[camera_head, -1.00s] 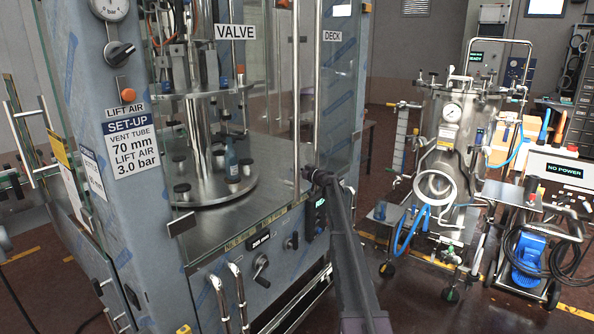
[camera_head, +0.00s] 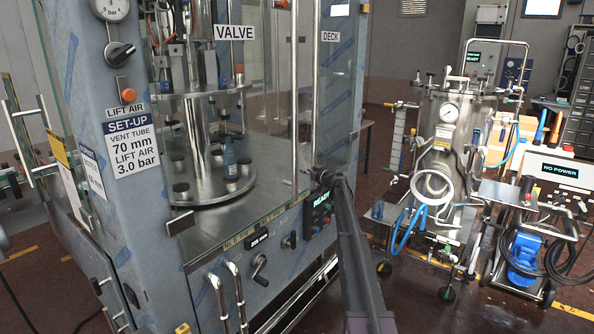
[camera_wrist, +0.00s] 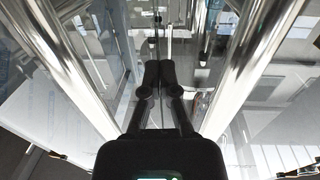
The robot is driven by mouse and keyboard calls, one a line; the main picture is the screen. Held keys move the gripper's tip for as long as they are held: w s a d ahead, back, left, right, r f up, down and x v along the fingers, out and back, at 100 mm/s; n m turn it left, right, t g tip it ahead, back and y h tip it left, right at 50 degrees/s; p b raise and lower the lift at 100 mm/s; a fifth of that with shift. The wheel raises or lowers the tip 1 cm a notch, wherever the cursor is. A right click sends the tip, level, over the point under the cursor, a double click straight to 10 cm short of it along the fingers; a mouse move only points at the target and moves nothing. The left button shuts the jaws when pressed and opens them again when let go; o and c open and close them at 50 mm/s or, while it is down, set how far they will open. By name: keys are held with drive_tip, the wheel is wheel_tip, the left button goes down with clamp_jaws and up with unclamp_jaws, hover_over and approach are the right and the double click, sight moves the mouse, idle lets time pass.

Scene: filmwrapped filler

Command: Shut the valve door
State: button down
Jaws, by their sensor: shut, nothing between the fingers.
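The valve door is a glass panel (camera_head: 275,135) on the front of the blue-grey machine, below the VALVE label (camera_head: 234,32). Upright chrome bars (camera_head: 316,90) stand at its right part. Whether the door is fully against its frame I cannot tell. My gripper (camera_head: 312,172) is at the right lower part of the glass front, by the foot of a chrome bar. In the wrist view the black fingers (camera_wrist: 152,75) are together and empty, between two large chrome bars (camera_wrist: 65,70). Contact with the glass or bars cannot be told.
A steel vessel on a wheeled cart (camera_head: 455,150) and a blue pump cart (camera_head: 525,255) stand at the right. Some floor shows between machine and carts.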

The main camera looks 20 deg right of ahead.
drive_tip(key=v, duration=0.9)
drive_tip(key=shift+d, duration=0.35)
drive_tip(key=shift+s+f, duration=0.1)
drive_tip(key=shift+f, duration=0.05)
drive_tip(key=s+a+f+g, duration=0.55)
drive_tip(key=s+a, duration=0.45)
drive_tip(key=a, duration=0.4)
drive_tip(key=s+a+f+g, duration=0.4)
drive_tip(key=s+a+f, duration=0.2)
drive_tip(key=s+a, duration=0.65)
drive_tip(key=s+a+f+m+g+h, duration=0.2)
drive_tip(key=s+a, duration=0.1)
drive_tip(key=s, duration=0.7)
drive_tip(key=s+a+f+m+g+h, duration=0.1)
drive_tip(key=s+a+f+g+h, duration=0.1)
drive_tip(key=s, duration=0.8)
drive_tip(key=s+a+f+m+g+h, duration=0.2)
drive_tip(key=s+a+f+h, duration=0.1)
drive_tip(key=s, duration=0.6)
drive_tip(key=shift+s+a+m+h, duration=0.3)
drive_tip(key=shift+s+h, duration=0.1)
drive_tip(key=shift+h, duration=0.2)
